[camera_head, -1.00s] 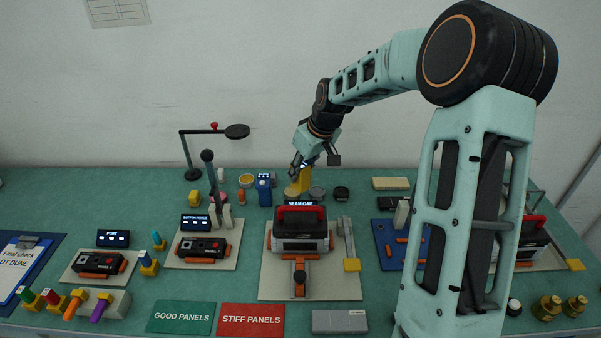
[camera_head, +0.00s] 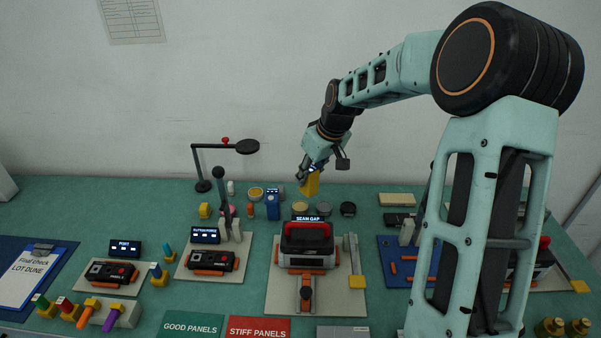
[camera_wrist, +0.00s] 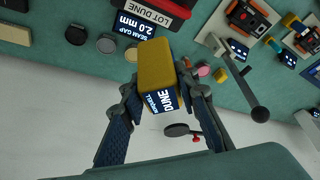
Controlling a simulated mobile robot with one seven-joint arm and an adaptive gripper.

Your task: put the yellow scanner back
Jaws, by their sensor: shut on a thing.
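The yellow scanner (camera_head: 312,184) is between the fingers of my gripper (camera_head: 306,172), held above the back part of the green bench. In the wrist view the yellow scanner (camera_wrist: 156,66) is a rounded yellow block with a dark lit face reading "DUNE". The fingers of my gripper (camera_wrist: 160,88) press on its two sides. Below it in the head view lies a low yellow round piece (camera_head: 300,208), beside a grey round piece (camera_head: 324,209) and a black one (camera_head: 348,209). I cannot tell which spot belongs to the scanner.
A blue device (camera_head: 273,204) and a lamp-like stand (camera_head: 203,186) are left of my gripper. The seam gap fixture (camera_head: 307,245) with a red handle stands in front. Button-force and port stations are at left. My arm hides part of the right side.

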